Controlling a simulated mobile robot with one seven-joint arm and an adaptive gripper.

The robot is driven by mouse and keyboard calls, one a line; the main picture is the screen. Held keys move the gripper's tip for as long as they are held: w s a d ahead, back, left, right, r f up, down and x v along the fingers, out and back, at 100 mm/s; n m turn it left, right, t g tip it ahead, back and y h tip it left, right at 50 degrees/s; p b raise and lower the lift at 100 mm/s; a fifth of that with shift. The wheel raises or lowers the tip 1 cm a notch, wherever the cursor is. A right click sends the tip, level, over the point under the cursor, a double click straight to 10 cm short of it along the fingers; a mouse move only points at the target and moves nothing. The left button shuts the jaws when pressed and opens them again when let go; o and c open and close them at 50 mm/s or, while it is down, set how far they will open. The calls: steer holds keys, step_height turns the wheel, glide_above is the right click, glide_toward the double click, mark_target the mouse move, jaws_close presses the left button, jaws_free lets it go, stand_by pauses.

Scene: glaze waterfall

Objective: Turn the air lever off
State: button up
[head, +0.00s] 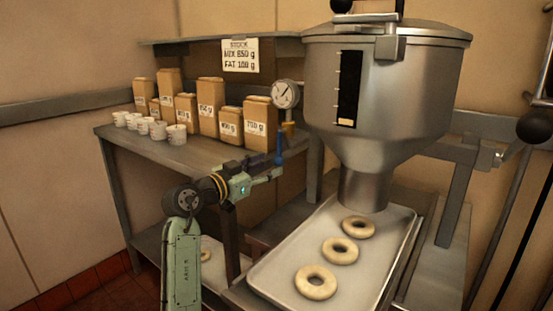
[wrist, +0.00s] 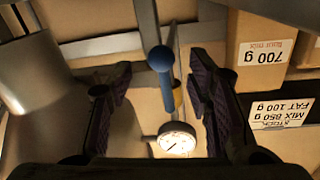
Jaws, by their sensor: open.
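The air lever (head: 279,145) is a blue handle hanging roughly upright below a round dial gauge (head: 286,94), left of the steel hopper. In the wrist view the lever (wrist: 165,90) shows its round blue knob, with the gauge (wrist: 177,138) near its other end. My gripper (head: 272,172) is open, close to the lever's lower end. In the wrist view its two dark fingers (wrist: 158,84) stand on either side of the lever, with visible gaps. Contact and exact depth cannot be told. The lever's mount is partly hidden.
The steel hopper (head: 385,100) stands right of the lever, above a tray (head: 270,283) with three rings of dough (head: 340,250). Paper bags (head: 208,105) and small white cups (head: 158,130) crowd the table (head: 150,158) on the left. A shelf edge (head: 220,40) runs behind.

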mark_target(275, 163)
steer(key=shift+p+x, duration=0.45)
steer(key=shift+x, duration=2.35)
steer(key=shift+c, duration=0.3)
jaws_close()
